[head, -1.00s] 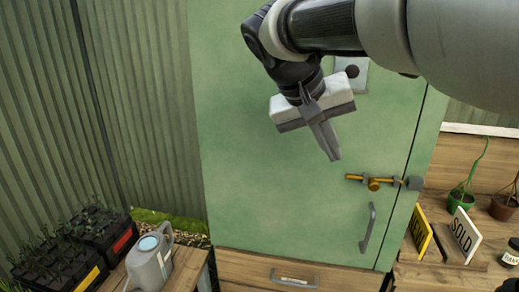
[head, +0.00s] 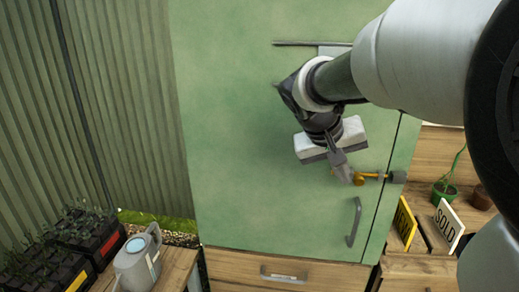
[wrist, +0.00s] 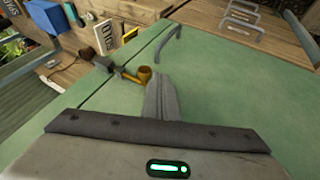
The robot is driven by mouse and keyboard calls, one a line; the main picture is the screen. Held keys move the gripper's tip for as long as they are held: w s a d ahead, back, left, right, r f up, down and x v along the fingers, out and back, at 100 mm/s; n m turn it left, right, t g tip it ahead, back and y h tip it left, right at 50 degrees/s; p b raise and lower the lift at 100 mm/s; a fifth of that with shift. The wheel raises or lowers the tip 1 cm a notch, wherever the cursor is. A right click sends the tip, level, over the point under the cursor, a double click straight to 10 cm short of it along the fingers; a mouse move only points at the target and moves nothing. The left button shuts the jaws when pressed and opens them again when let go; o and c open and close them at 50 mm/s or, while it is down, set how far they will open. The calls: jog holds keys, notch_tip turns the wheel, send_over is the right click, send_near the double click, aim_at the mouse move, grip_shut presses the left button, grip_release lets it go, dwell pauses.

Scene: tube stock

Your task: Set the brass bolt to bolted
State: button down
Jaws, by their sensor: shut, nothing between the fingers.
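The brass bolt (head: 371,176) lies horizontally on the green cabinet door (head: 260,150), with its round knob (head: 358,181) towards the left. A grey keeper block (head: 398,177) sits right of the door seam. I cannot tell whether the rod's tip is inside it. My gripper (head: 345,176) is shut and empty, its fingertips close to the left side of the knob and hiding the bolt's left end. In the wrist view, the fingers (wrist: 162,98) are just beside the brass knob (wrist: 144,74). I cannot tell whether they touch it.
A grey door handle (head: 354,222) stands out below the bolt. A drawer (head: 290,274) is under the door. A SOLD sign (head: 448,225) and potted plants stand on the right bench. A watering can (head: 138,262) and seedling trays are at left.

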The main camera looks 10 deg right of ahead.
aim_at(366, 175)
jog(key=shift+d+f, duration=0.1)
jog(key=shift+d, duration=0.3)
jog(key=shift+s+d+b, duration=0.1)
jog(key=shift+s+d, duration=0.1)
jog(key=shift+d, duration=0.5)
jog(key=shift+s+d+b, duration=0.1)
jog(key=shift+s+d, duration=0.15)
jog(key=shift+d, duration=0.45)
jog(key=shift+s+d+b, duration=0.1)
jog(key=shift+s+d, duration=0.1)
jog(key=shift+d, duration=0.5)
